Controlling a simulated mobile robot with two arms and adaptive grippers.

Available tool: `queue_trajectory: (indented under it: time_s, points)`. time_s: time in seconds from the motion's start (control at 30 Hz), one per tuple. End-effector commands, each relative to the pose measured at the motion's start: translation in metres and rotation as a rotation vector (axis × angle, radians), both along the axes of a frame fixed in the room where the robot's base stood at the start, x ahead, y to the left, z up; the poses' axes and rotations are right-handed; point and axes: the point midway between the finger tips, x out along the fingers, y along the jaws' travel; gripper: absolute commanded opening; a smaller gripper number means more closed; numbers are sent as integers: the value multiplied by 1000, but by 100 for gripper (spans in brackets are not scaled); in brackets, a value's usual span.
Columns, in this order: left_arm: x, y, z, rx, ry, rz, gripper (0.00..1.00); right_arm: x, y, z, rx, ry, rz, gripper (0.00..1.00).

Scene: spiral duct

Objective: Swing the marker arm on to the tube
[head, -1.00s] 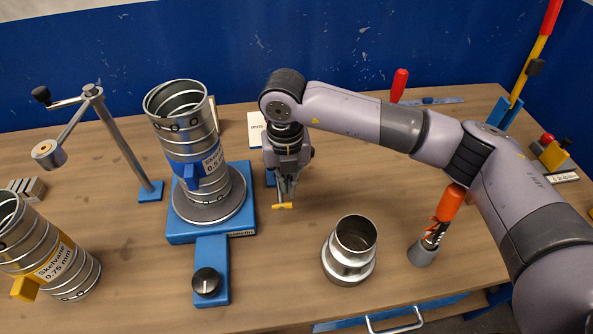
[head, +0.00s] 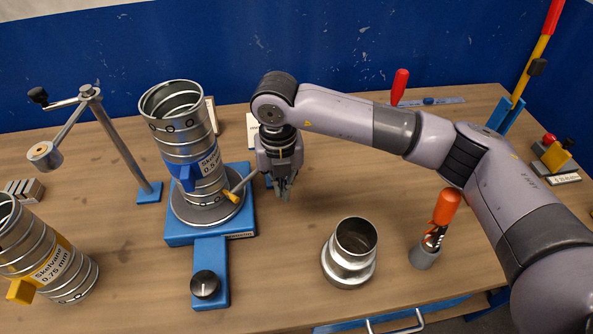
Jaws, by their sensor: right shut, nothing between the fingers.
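The tube (head: 183,130) is a ribbed metal duct with a blue label and blue clip. It stands slightly tilted on a round grey turntable (head: 207,210) on a blue base. The marker arm (head: 240,186) is a thin grey rod with a yellow tip. Its tip lies at the tube's lower right side; I cannot tell whether it touches. Its other end is hidden behind my right gripper (head: 283,193). The right gripper points down, shut and empty, just right of the marker arm. My left gripper is not in view.
A grey post (head: 125,145) with a crank and roller stands left of the tube. A second, yellow-labelled tube (head: 45,255) is at the front left. A metal collar (head: 350,252) and an orange-handled tool (head: 442,215) in a grey holder stand at the front right.

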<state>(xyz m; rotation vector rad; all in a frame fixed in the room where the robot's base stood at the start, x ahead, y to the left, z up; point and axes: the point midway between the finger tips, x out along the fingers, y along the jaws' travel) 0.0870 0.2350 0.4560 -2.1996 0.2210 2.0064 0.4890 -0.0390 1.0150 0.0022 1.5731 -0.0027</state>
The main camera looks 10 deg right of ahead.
Motion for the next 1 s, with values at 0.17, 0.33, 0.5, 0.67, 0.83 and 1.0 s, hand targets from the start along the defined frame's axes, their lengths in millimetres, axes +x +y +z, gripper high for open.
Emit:
queue_trajectory:
  time_s: [0.17,0.33,0.5,0.67,0.83,1.0]
  points:
    - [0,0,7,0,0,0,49,1,0,15,1,-3,0,0]
    - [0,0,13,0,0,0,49,1,0,29,1,-3,0,0]
    - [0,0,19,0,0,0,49,1,0,43,0,-2,0,0]
    - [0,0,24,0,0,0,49,1,0,56,1,-4,0,0]
    - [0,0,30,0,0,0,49,1,0,69,1,-3,0,0]
    - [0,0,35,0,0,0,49,1,0,83,0,-4,-1,0]
